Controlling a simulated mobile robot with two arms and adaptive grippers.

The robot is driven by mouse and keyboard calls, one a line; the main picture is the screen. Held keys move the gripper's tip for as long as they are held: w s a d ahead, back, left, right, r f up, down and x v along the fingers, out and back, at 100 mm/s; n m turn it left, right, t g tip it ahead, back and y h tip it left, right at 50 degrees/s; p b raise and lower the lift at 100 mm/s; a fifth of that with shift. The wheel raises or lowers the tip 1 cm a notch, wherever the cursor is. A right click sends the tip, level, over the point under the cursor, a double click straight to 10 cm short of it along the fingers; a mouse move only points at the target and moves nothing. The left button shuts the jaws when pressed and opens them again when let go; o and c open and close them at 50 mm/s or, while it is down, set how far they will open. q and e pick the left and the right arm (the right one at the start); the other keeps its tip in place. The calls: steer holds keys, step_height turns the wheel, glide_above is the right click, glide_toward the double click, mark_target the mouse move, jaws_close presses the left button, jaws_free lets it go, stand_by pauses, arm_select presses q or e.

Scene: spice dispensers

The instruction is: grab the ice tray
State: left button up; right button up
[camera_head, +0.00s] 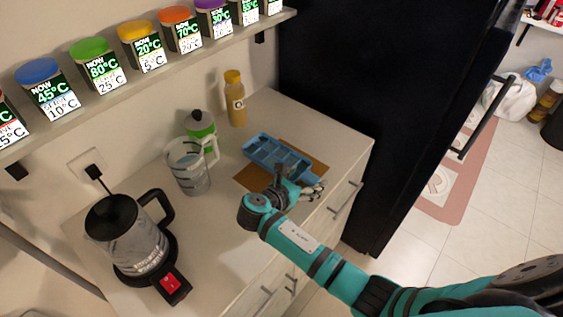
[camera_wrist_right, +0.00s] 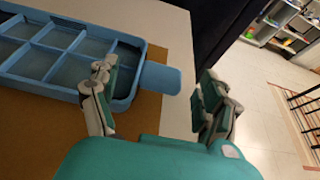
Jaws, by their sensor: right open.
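The light-blue ice tray (camera_head: 257,159), with several compartments, lies on a brown board (camera_head: 252,178) on the white counter. In the right wrist view the tray (camera_wrist_right: 38,84) fills the upper left, and its flat end tab (camera_wrist_right: 160,78) points right. My right gripper (camera_head: 306,188) is open at the tray's near right end. In the wrist view its fingers (camera_wrist_right: 157,97) are spread apart, with the tab showing between them, a little beyond the tips. One finger overlaps the tray's end corner in the picture; I cannot tell if they touch. My left gripper is not in view.
A clear pitcher (camera_head: 188,170), a green container (camera_head: 200,124), a yellow-capped bottle (camera_head: 236,100) and a kettle (camera_head: 125,235) stand on the counter. A black fridge (camera_head: 375,90) stands close on the right. A shelf with several spice dispensers (camera_head: 100,68) runs above.

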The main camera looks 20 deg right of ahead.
steer(key=shift+w+d+f, duration=0.25)
steer(key=shift+w+d, duration=0.1)
steer(key=shift+d, duration=0.25)
jaws_close()
